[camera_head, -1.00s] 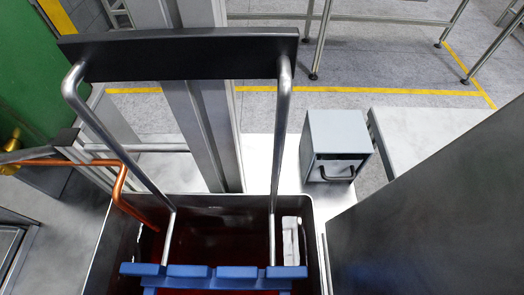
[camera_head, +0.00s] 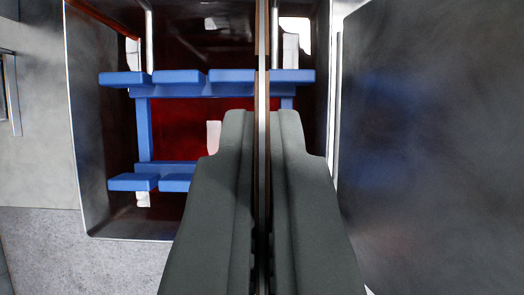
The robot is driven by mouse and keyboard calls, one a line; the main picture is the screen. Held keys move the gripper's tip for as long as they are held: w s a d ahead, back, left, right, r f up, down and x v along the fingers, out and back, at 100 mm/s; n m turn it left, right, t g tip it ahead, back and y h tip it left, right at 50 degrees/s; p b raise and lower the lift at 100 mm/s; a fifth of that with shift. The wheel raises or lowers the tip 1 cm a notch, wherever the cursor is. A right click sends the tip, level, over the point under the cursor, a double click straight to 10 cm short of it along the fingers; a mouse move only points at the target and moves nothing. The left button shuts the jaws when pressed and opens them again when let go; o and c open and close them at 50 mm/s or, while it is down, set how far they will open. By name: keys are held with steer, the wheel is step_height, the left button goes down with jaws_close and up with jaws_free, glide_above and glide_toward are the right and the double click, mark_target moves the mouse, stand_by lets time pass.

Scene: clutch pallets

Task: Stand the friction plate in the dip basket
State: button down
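My gripper (camera_head: 262,118) is shut on the friction plate (camera_head: 262,50), which shows edge-on as a thin brown and grey upright strip running up to the top of the camera view. The blue dip basket (camera_head: 145,130) sits below in an open metal tank, with notched rails at the far and near sides. In the picture the plate lines up with the gap between the two rightmost teeth of the far rail. Whether it is in that slot or still above it I cannot tell. My fingers hide the right part of the near rail.
The tank (camera_head: 88,150) has dark red liquid at the bottom and thin metal walls around the basket. A large dark panel (camera_head: 435,150) stands close on the right. A light surface (camera_head: 35,160) lies left of the tank, with grey floor (camera_head: 90,250) in front.

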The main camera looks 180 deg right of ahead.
steer(key=shift+f, duration=4.6)
steer(key=c, duration=1.6)
jaws_free()
steer(key=shift+f, duration=0.1)
steer(key=shift+r, duration=4)
